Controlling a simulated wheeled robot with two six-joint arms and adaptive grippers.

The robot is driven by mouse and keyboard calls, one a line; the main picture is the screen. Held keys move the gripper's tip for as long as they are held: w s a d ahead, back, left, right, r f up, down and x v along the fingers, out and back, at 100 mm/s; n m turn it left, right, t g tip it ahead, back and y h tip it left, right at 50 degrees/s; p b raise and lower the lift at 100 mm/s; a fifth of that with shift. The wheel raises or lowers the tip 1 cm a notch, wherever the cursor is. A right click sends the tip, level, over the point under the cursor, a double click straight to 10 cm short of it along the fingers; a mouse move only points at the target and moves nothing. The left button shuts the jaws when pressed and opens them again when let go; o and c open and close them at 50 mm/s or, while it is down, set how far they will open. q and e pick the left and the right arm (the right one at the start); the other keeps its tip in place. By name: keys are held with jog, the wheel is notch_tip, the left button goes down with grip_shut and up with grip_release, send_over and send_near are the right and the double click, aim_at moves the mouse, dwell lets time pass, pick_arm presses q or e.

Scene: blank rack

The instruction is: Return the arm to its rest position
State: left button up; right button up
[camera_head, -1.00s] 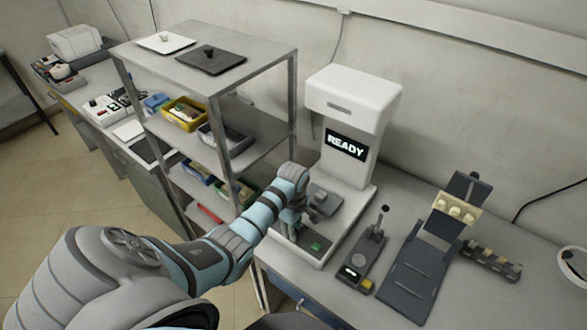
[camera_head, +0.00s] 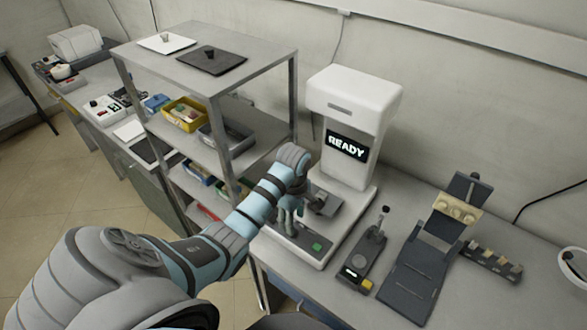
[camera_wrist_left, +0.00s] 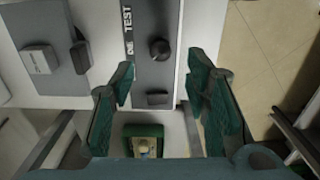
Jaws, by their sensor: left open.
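My left arm (camera_head: 262,198) reaches in from the lower left in the head view. Its gripper (camera_head: 288,222) points down above the front left of the white READY machine's base. In the left wrist view the same gripper (camera_wrist_left: 162,72) is open, its two green fingers apart with nothing between them. Beyond the fingers lie a dark strip marked TEST with a black knob (camera_wrist_left: 159,49) and a grey plate (camera_wrist_left: 56,60) with a pale block. The fingers look clear of these, but the exact gap cannot be told. My right gripper is not in view.
The READY machine (camera_head: 352,100) stands beside the gripper. A metal shelf rack (camera_head: 222,85) with bins stands close on its left. Right of the machine are a dark lever box (camera_head: 362,262) and a grey sloped stand (camera_head: 412,275). Bare tabletop (camera_head: 480,305) shows at front right.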

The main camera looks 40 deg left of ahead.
pick_arm(q)
jog(key=shift+r, duration=0.9)
